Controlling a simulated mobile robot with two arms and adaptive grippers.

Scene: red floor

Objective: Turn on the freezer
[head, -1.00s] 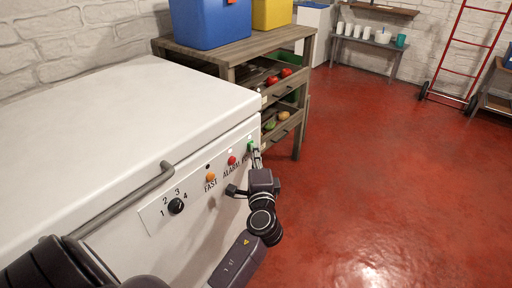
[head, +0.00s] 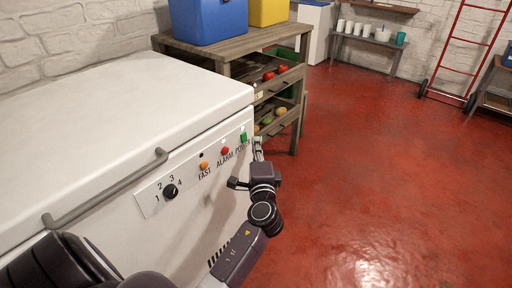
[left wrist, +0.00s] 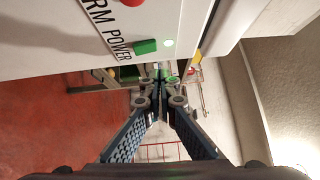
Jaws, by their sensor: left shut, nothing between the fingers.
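The freezer (head: 110,100) is a white chest with a grey handle and a front control panel. Its green POWER switch (head: 243,137) is at the panel's right end, uncovered. In the left wrist view the green switch (left wrist: 145,46) is at the upper middle, beside a small pale round lamp (left wrist: 168,43). My left gripper (head: 257,143) is shut and empty, just right of the switch near the freezer's front corner; a small gap shows between them. Its closed fingers also show in the left wrist view (left wrist: 159,76). My right gripper is not in view.
The panel also has a black dial (head: 170,191), an orange FAST button (head: 204,165) and a red ALARM button (head: 225,151). A wooden shelf table (head: 235,50) with produce drawers stands right behind the freezer. The red floor (head: 390,170) to the right is clear.

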